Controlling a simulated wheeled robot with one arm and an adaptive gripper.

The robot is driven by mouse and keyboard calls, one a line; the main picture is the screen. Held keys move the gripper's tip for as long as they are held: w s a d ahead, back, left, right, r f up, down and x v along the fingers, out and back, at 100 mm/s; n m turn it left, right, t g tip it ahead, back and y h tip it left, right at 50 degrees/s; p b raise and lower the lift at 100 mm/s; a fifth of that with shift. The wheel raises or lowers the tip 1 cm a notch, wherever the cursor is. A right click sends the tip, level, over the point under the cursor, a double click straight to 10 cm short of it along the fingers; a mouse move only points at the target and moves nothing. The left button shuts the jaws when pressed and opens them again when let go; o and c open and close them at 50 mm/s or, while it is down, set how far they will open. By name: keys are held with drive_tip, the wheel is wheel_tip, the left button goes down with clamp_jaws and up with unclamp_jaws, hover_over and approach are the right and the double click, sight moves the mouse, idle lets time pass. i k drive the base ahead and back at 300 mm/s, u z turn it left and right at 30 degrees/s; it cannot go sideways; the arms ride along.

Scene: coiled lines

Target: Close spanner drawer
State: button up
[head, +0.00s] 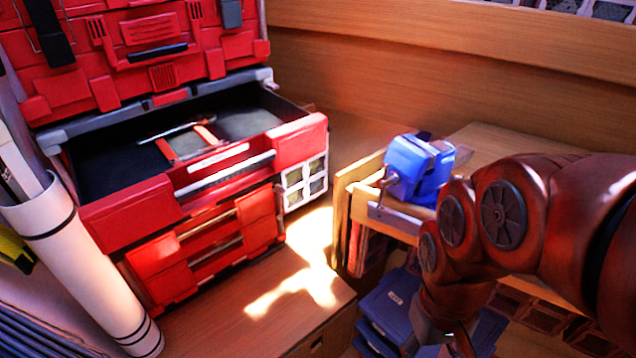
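The open drawer (112,205) is red with a dark lining and sticks well out of the red tool chest (205,240). A spanner-like metal tool (178,130) lies in it, toward the back. A dark and silver handle (225,175) runs across its front. My arm comes in from the right, to the right of the chest and apart from the drawer. My gripper is mostly below the bottom edge of the head view, so its fingers cannot be made out.
A blue vise (418,168) is fixed to a wooden bench (480,140) between the chest and my arm. A white rolled tube (85,265) leans at the left of the chest. Blue cases (392,305) lie low beside the bench. The wooden surface before the chest is clear.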

sight(127, 192)
drive_tip(key=z, duration=0.35)
drive_tip(key=k, duration=0.55)
drive_tip(key=u, duration=2.15)
